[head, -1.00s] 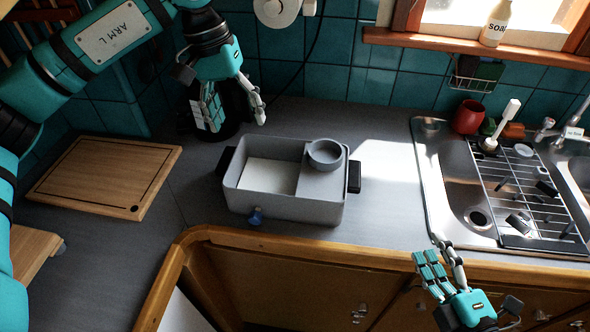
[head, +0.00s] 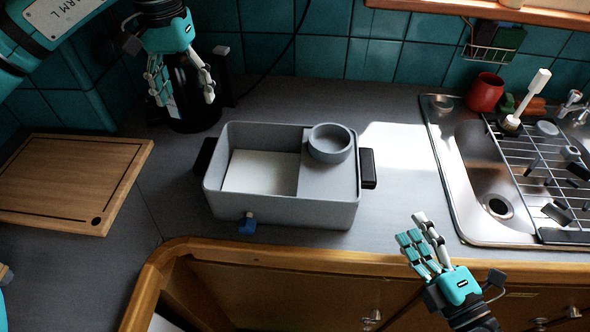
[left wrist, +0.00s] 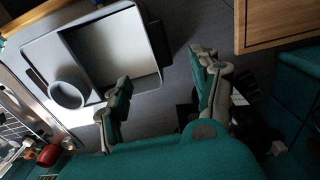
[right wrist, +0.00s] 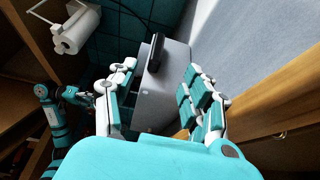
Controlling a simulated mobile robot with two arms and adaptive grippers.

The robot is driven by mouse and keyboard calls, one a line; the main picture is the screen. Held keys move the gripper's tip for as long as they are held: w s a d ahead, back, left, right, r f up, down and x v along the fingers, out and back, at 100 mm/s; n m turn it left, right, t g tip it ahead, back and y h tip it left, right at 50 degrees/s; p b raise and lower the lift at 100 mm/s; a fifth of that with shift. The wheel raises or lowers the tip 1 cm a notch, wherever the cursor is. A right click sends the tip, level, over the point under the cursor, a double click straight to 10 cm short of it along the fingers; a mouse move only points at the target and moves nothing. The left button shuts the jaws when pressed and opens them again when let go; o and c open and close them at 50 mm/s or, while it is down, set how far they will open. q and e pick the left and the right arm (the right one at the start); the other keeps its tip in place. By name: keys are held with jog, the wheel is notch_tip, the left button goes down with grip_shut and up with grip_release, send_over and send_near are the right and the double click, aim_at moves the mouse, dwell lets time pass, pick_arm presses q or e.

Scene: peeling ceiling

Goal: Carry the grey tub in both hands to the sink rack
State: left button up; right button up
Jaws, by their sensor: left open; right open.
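The grey tub (head: 285,209) stands on the dark counter with a black handle at each end. It holds a white flat area, a round grey cup at its right back, and a blue tap low on its front. My left gripper (head: 182,92) is open and empty, above and behind the tub's left end; the tub also shows in the left wrist view (left wrist: 85,33). My right gripper (head: 420,237) is open and empty, in front and to the right of the tub, near the counter edge. The sink rack (head: 535,175) lies across the steel sink at right.
A wooden board (head: 70,185) lies on the counter at left. A dark appliance (head: 190,100) stands behind the tub near my left gripper. A red cup (head: 485,92) and a white-handled brush (head: 530,95) stand behind the sink. Counter between tub and sink is clear.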

aim_at(206, 155)
jog(key=shift+s+r, duration=0.15)
jog(key=shift+w+a, duration=0.1)
jog(key=shift+w, duration=0.2)
pick_arm(q)
jog(key=f, duration=1.7)
jog(key=shift+s+d+f, duration=0.1)
jog(key=shift+s, duration=0.1)
pick_arm(e)
jog(key=x, duration=1.6)
jog(key=shift+w, duration=0.3)
pick_arm(q)
jog(key=shift+c, duration=0.5)
pick_arm(e)
jog(key=shift+c, duration=0.4)
pick_arm(q)
jog(key=c, duration=0.9)
pick_arm(e)
jog(key=c, duration=0.9)
pick_arm(q)
grip_shut()
pick_arm(e)
grip_shut()
